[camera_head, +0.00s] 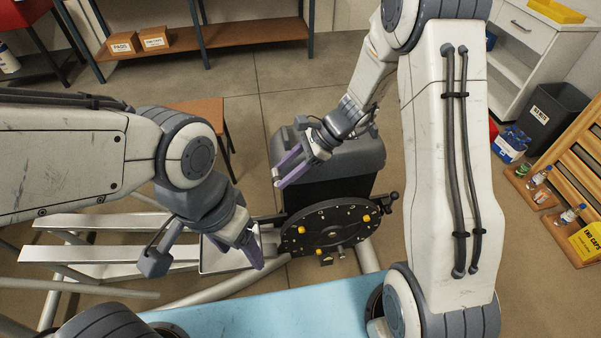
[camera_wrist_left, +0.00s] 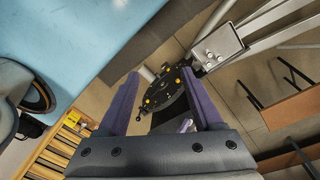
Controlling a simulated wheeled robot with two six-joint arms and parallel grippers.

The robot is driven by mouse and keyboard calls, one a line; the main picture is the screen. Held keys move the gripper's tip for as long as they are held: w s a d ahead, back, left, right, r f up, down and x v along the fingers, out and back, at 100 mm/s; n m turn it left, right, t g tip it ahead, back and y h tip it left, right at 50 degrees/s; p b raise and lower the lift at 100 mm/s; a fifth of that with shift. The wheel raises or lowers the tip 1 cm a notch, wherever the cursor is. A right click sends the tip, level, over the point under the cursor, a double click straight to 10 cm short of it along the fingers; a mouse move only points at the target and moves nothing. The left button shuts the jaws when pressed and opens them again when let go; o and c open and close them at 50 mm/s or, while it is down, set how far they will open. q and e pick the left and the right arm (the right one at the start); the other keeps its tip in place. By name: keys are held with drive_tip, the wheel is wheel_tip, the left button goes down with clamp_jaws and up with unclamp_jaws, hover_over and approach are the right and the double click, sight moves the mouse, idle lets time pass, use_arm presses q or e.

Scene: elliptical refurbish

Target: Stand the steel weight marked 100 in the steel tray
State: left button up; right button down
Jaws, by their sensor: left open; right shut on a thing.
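The steel tray (camera_head: 205,266) sits at the end of the metal rails, left of the black round plate. In the left wrist view the tray (camera_wrist_left: 232,50) shows at the upper right. My left gripper (camera_head: 250,252) hangs at the tray's right side and covers part of it. Its purple fingers (camera_wrist_left: 160,78) are apart, with nothing between them. My right gripper (camera_head: 290,170) is above and right of the tray, in front of the grey machine housing. I cannot make out the weight marked 100 in either view.
The black round plate (camera_head: 325,228) with yellow knobs stands right of the tray, below the grey housing (camera_head: 352,157). Metal rails (camera_head: 95,254) run left. A blue surface (camera_head: 270,308) lies in front. A wooden rack (camera_head: 575,150) and bottles stand at far right.

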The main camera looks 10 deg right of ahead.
use_arm(q)
drive_tip(key=m+t+h, duration=0.2)
drive_tip(key=m+h, duration=0.6)
drive_tip(key=m, duration=2)
approach(273, 176)
drive_tip(key=x, duration=0.9)
drive_tip(key=shift+w+d+f, duration=0.1)
drive_tip(key=shift+d, duration=0.05)
